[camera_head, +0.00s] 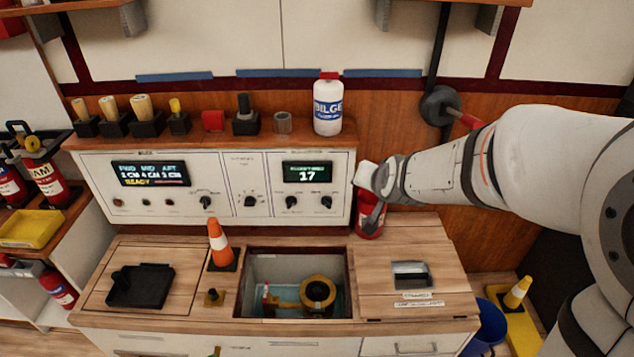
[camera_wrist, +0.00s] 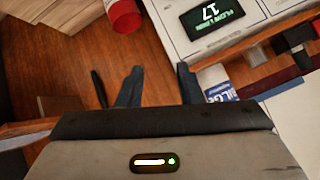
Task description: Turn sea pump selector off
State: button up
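A white control panel (camera_head: 225,190) stands at the back of the bench. It carries several black knobs: one below the left display (camera_head: 205,202), one in the middle section (camera_head: 250,201), and two below the right display (camera_head: 291,202) (camera_head: 327,202). Their labels are too small to read, so I cannot tell which is the sea pump selector. The right display (camera_head: 307,174) reads 17; it also shows in the wrist view (camera_wrist: 213,18). My gripper (camera_head: 372,210) is right of the panel, apart from the knobs. In the wrist view its fingers (camera_wrist: 158,85) are apart and empty.
A red canister (camera_head: 370,222) stands behind my gripper, right of the panel. A bilge bottle (camera_head: 328,108) stands on the shelf above. An orange cone (camera_head: 219,243) and an open well (camera_head: 296,283) with a yellow-ringed part lie in front. The bench's right top is mostly clear.

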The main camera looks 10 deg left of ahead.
jog(key=w+a+f+m+t+y+b, duration=0.1)
jog(key=w+a+f+t+b, duration=0.2)
jog(key=a+f, duration=0.35)
jog(key=w+a+f+m+t+b, duration=0.1)
jog(key=w+a+f+b, duration=0.4)
jog(key=f, duration=0.3)
jog(key=m+t+b, duration=0.2)
jog(key=t+b, duration=0.2)
jog(key=b, duration=0.5)
send_near(293, 205)
jog(key=b+x, duration=0.1)
jog(key=x, duration=0.7)
jog(key=shift+a, duration=0.15)
grip_shut()
